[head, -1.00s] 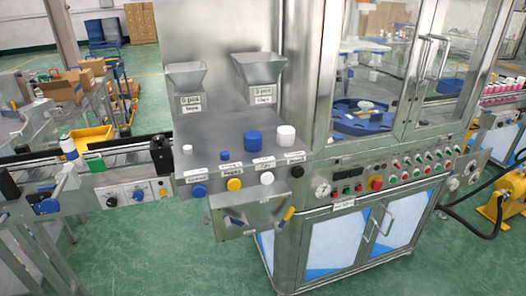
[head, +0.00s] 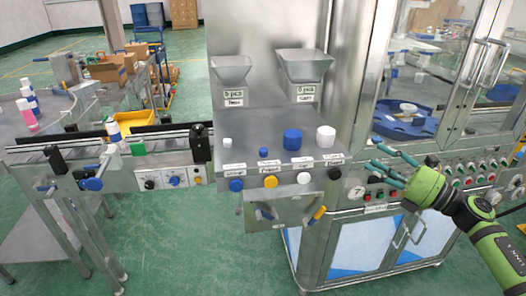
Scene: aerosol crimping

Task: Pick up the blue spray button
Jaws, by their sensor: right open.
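The small blue spray button (head: 263,152) stands on the grey metal shelf (head: 245,168) below two hoppers. A small white piece (head: 227,143) is to its left. A larger blue cap (head: 292,139) and a large white cap (head: 326,137) are to its right. My right gripper (head: 379,160) is open and empty, right of the shelf and in front of the cabinet, with its fingers pointing left towards the shelf. It is clear of the spray button. My left gripper is not in view.
Labels and round blue, yellow, white and black knobs line the shelf's front edge. The conveyor (head: 110,150) is at left, with a bottle (head: 113,130) and a yellow bin (head: 130,118) by it. The glass-doored cabinet (head: 430,60) with its button panel stands at right.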

